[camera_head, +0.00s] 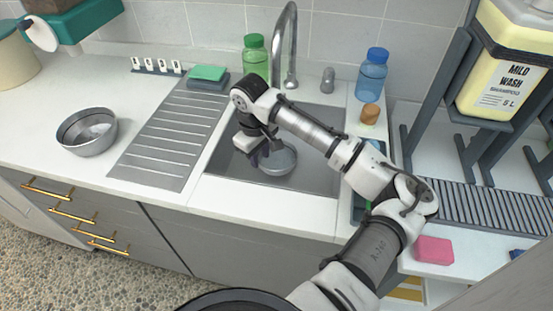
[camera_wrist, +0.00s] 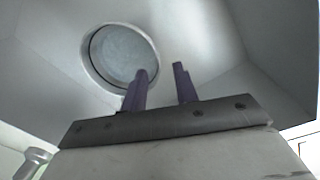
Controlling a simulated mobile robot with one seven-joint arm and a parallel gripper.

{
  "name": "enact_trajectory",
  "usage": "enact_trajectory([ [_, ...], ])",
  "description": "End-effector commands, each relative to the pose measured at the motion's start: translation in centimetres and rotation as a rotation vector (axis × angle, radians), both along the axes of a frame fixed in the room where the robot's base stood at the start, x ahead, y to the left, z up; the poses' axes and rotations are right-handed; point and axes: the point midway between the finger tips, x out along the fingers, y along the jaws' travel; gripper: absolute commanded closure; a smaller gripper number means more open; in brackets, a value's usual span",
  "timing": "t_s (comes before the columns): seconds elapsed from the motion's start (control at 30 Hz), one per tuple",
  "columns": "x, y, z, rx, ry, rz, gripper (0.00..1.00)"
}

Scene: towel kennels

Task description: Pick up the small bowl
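A small grey metal bowl (camera_head: 278,161) sits in the sink (camera_head: 318,170), partly covered by my gripper in the head view. In the wrist view the bowl (camera_wrist: 122,55) is a round shape left of centre, seen into its open mouth. My gripper (camera_wrist: 160,68) is open, with two purple fingers apart and nothing visible between them. The left finger overlaps the bowl's lower right rim, and the right finger lies outside it. I cannot tell whether they touch. In the head view my gripper (camera_head: 262,153) is low at the bowl's left side.
A larger metal bowl (camera_head: 87,131) stands on the left counter beside the ribbed drainboard (camera_head: 166,143). The faucet (camera_head: 289,50), a green bottle (camera_head: 255,58) and a blue bottle (camera_head: 372,75) stand behind the sink. A pink sponge (camera_head: 433,250) lies at right, near a shampoo jug (camera_head: 505,75).

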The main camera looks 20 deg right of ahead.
Motion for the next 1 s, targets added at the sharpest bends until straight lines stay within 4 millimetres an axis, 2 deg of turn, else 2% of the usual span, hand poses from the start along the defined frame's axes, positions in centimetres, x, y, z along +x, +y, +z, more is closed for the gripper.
enact_trajectory([
  [0.3, 0.1, -0.6, -4.0, 0.0, 0.0, -0.001, 0.71],
  [0.57, 0.1, -0.6, -4.4, -0.001, 0.0, 0.0, 0.71],
  [0.8, 0.1, -0.6, -4.4, -0.001, 0.0, 0.0, 1.0],
  [1.0, 0.1, -0.6, -4.3, -0.001, 0.0, 0.0, 1.0],
])
